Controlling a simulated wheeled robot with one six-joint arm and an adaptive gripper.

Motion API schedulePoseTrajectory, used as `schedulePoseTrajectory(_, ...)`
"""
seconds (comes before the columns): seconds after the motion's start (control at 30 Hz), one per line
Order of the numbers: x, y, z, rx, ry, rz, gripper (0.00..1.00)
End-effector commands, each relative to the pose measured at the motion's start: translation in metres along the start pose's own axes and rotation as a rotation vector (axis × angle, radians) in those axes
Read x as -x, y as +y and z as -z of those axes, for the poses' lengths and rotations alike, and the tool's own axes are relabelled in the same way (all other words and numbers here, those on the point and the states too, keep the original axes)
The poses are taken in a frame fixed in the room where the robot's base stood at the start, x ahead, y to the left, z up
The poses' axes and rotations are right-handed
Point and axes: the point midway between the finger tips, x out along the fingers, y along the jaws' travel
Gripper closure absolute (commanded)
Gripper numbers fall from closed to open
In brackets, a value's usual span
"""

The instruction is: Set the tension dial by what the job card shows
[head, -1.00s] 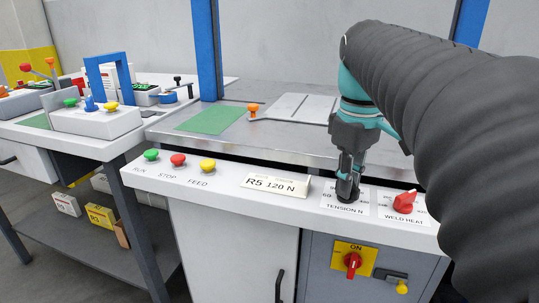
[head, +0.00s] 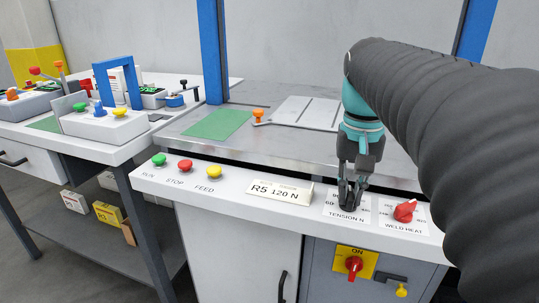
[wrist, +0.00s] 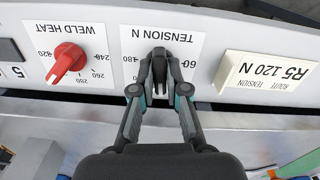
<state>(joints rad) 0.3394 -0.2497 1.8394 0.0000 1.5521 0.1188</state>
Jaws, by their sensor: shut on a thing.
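The job card (head: 280,190) is a raised white plate reading "R5 120 N" on the front panel; it also shows upside down in the wrist view (wrist: 265,78). To its right in the head view is the white TENSION N scale plate (head: 345,217). My gripper (head: 351,205) points down onto that plate. In the wrist view its fingertips (wrist: 159,85) are shut on the dark tension dial (wrist: 158,56), one on each side. The figures 180 and 60 show beside the fingers. The fingers hide most of the dial, and its exact pointer setting cannot be read.
The red WELD HEAT dial (head: 405,210) sits close to the right of my gripper. Green, red and yellow buttons (head: 185,166) line the panel's left. Below is a red ON switch (head: 354,264). A green mat (head: 217,124) lies on the bench behind.

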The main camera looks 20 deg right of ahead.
Motion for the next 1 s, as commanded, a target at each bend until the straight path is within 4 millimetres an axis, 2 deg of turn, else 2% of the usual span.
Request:
schedulePoseTrajectory(0.3, -0.0005, 0.0000, -0.0002, -0.115, -0.001, 0.000, 1.00)
schedulePoseTrajectory(0.83, -0.0006, 0.0000, -0.0001, -0.137, -0.001, 0.000, 1.00)
schedulePoseTrajectory(0.87, -0.0005, 0.0000, -0.0001, -0.137, -0.001, 0.000, 0.82)
schedulePoseTrajectory(0.9, -0.0005, 0.0000, -0.0001, -0.137, -0.001, 0.000, 0.72)
schedulePoseTrajectory(0.93, -0.0005, 0.0000, -0.0001, -0.137, -0.001, 0.000, 0.64)
schedulePoseTrajectory(1.0, -0.0004, 0.0000, -0.0001, -0.136, -0.001, 0.000, 0.61)
